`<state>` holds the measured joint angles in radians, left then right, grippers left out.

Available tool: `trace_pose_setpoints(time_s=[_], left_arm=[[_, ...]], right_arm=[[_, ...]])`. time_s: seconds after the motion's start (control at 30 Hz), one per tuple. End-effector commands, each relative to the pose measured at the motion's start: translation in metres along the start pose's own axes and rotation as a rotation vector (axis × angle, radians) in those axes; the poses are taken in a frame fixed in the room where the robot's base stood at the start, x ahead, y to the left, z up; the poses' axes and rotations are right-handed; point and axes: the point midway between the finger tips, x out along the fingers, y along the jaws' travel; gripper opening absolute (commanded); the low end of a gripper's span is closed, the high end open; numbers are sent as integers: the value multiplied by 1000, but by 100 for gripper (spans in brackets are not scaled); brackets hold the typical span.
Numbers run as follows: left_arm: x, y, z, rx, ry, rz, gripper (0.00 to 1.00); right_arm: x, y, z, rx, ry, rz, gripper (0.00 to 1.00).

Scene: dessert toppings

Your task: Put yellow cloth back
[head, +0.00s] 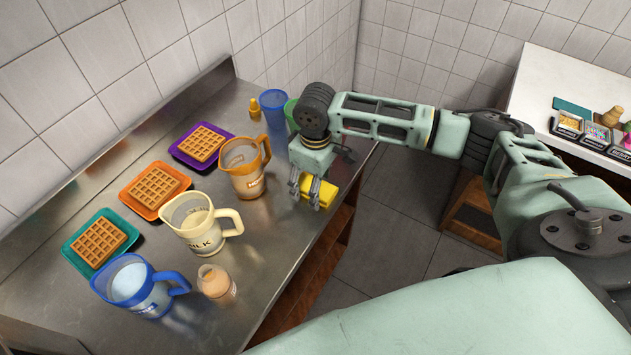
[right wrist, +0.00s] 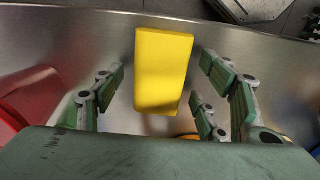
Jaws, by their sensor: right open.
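The yellow cloth (head: 319,193) is a thick, block-like piece at the right edge of the metal counter in the head view. In the right wrist view the yellow cloth (right wrist: 163,68) lies on the counter between my open fingers, with gaps on both sides. My right gripper (head: 312,195) points down over it, and its fingers partly hide it in the head view. The right gripper (right wrist: 160,98) also shows open and empty in the right wrist view. My left gripper is not in view.
On the metal counter (head: 262,255) stand an orange jug (head: 240,180), a milk jug (head: 190,222), a blue jug (head: 132,288), a small bottle (head: 216,283) and a blue cup (head: 274,105). Waffles lie on purple, orange and teal plates. A white table (head: 540,85) is at the right.

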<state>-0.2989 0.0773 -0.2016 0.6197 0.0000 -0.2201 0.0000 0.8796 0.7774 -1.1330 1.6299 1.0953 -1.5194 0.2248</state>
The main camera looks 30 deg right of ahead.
Motion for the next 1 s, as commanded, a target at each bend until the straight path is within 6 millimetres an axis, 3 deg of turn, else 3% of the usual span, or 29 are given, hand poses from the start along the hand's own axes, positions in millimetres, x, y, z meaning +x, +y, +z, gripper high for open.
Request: trace_pose_setpoints(time_s=[0.37, 0.8, 1.0], left_arm=[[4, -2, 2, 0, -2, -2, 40], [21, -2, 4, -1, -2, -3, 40], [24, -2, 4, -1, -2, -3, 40]], right_arm=[[-11, 0, 0, 0, 2, 1, 66], [-98, 0, -1, 0, 4, 1, 66], [-120, 0, -1, 1, 2, 0, 66]])
